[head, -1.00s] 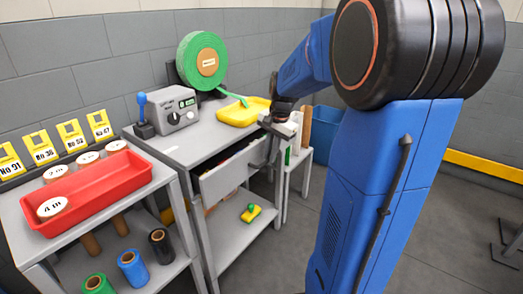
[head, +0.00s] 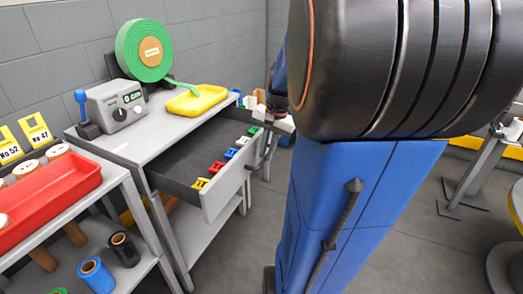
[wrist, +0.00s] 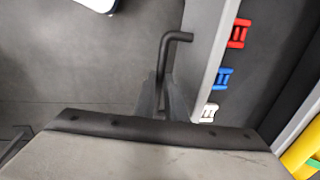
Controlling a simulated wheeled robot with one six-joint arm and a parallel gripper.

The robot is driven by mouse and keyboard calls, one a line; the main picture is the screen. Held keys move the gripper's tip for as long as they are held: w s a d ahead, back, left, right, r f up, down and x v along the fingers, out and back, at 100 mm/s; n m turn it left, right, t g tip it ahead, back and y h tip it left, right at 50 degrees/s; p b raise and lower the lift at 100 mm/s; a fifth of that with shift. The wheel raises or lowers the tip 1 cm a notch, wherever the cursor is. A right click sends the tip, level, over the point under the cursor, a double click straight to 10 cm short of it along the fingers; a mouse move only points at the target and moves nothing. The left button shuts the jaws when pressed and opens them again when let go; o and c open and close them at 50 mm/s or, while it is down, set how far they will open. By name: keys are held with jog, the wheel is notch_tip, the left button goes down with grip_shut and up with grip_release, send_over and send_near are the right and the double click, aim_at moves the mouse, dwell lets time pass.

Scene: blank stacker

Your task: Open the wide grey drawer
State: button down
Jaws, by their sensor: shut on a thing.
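The wide grey drawer (head: 222,193) stands pulled well out from under the grey bench top. Its dark inside (head: 205,150) holds several small coloured pieces in a row along the front panel. My gripper (wrist: 163,106) is shut on the drawer's dark bar handle (wrist: 165,62), seen in the wrist view with the bar's bent end pointing right. In the head view my gripper (head: 278,122) is at the right end of the drawer front, and my arm partly hides it. The drawer's front panel (wrist: 209,60) also shows in the wrist view, right of the handle.
On the bench top are a yellow tray (head: 197,100), a green roll (head: 146,52), a grey meter box (head: 115,103) and a blue-knobbed lever (head: 84,115). A red tray (head: 45,198) sits on the left table. Open floor lies in front of the drawer.

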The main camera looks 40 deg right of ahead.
dwell(0.3)
jog(key=c, duration=1.8)
grip_release()
jog(key=s+r, duration=0.1)
jog(key=r, duration=0.4)
jog(key=s+r, duration=0.1)
jog(key=r, duration=0.5)
jog(key=s+d+r, duration=0.1)
jog(key=r, duration=0.5)
jog(key=shift+s, duration=0.1)
